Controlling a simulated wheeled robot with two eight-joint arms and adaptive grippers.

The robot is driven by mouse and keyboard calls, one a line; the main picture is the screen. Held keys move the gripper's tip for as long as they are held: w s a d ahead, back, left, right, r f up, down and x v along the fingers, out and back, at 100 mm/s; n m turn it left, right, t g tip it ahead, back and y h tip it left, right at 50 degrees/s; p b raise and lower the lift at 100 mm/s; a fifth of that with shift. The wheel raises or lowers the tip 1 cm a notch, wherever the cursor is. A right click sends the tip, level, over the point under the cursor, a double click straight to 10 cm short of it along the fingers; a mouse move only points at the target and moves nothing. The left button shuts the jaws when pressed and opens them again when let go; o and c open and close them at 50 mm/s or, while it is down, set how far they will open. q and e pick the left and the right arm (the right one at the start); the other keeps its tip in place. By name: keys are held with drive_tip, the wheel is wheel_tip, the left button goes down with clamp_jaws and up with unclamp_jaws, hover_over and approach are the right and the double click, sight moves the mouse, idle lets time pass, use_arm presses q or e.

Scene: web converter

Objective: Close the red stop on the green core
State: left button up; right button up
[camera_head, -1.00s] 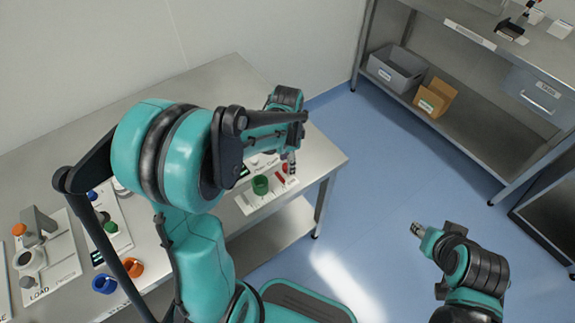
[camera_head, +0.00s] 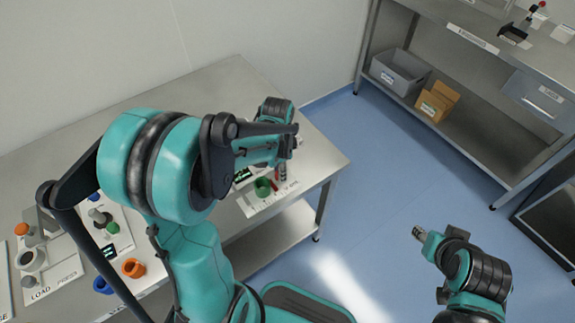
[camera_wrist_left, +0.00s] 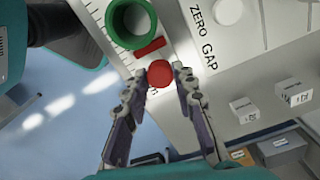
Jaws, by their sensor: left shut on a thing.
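The green core (camera_head: 263,187) is an open ring standing on a pale plate (camera_head: 252,207) at the bench's right end. It also shows at the top of the left wrist view (camera_wrist_left: 133,22). A flat red bar (camera_wrist_left: 150,47) lies just beside the core, and a round red knob (camera_wrist_left: 160,74) sits next to the bar. I take bar and knob as the red stop. My left gripper (camera_wrist_left: 160,77) is shut on the knob, one finger on each side. In the head view my left gripper (camera_head: 281,172) hides most of the stop. My right gripper (camera_head: 418,233) hangs over the floor, its jaw opening unclear.
The plate carries the words ZERO GAP. Further left on the bench are a LOAD/PRESS fixture (camera_head: 48,285), an orange ring (camera_head: 133,268) and a blue ring (camera_head: 102,286). A shelf with a grey bin (camera_head: 398,72) stands at the back right. The floor between is clear.

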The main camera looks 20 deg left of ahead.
use_arm(q)
drive_tip(key=o, duration=0.9)
drive_tip(key=shift+c, duration=0.2)
